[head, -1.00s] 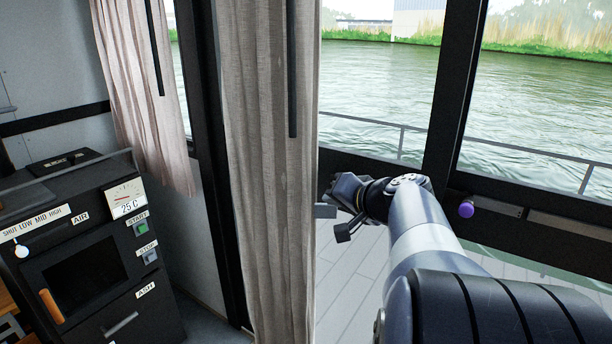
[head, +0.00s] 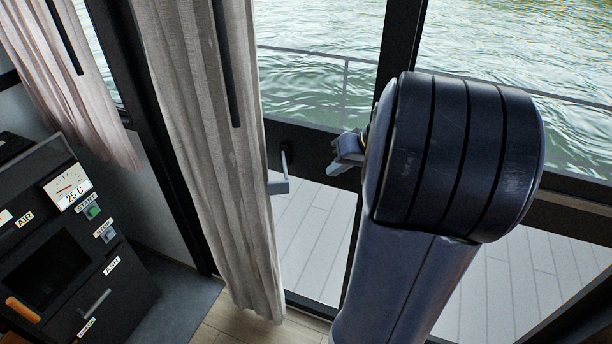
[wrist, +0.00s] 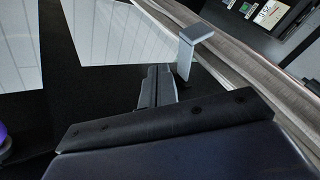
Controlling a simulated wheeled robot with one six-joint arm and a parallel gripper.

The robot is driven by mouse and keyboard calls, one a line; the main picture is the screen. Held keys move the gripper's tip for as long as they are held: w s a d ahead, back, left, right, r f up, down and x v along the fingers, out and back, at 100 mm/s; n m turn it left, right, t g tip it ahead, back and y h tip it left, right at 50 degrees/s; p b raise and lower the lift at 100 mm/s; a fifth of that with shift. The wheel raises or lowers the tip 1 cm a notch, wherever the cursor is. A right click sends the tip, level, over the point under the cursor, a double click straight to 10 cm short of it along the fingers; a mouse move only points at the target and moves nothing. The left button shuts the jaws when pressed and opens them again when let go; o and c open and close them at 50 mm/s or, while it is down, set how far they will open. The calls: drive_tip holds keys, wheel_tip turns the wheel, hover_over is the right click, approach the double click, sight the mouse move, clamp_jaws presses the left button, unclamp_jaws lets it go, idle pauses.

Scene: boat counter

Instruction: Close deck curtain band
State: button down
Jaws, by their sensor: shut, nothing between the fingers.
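The deck curtain (head: 205,150) is a long beige cloth hanging beside the glass door, with a dark wand (head: 222,60) down its front. I cannot make out a separate band around it. A grey L-shaped handle or bracket (head: 278,186) sticks out from the dark door frame at the curtain's right edge. It also shows in the wrist view (wrist: 196,34). My gripper (head: 345,152) is right of the bracket, apart from it in the head view. In the wrist view my gripper (wrist: 154,88) is shut and empty, its fingers close beside the bracket. My arm hides part of the door.
A black stove (head: 60,240) with a gauge and buttons stands at the left, below a second curtain (head: 70,80). Dark window frames and a railing (head: 345,80) lie beyond. A purple knob (wrist: 3,140) shows at the wrist view's left edge.

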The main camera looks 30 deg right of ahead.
drive_tip(key=w+a+f+p, duration=0.2)
drive_tip(key=w+a+f, duration=0.3)
drive_tip(key=a+f, duration=0.1)
drive_tip(key=shift+w+f, duration=0.2)
drive_tip(key=shift+w, duration=0.15)
drive_tip(key=shift+a, duration=0.15)
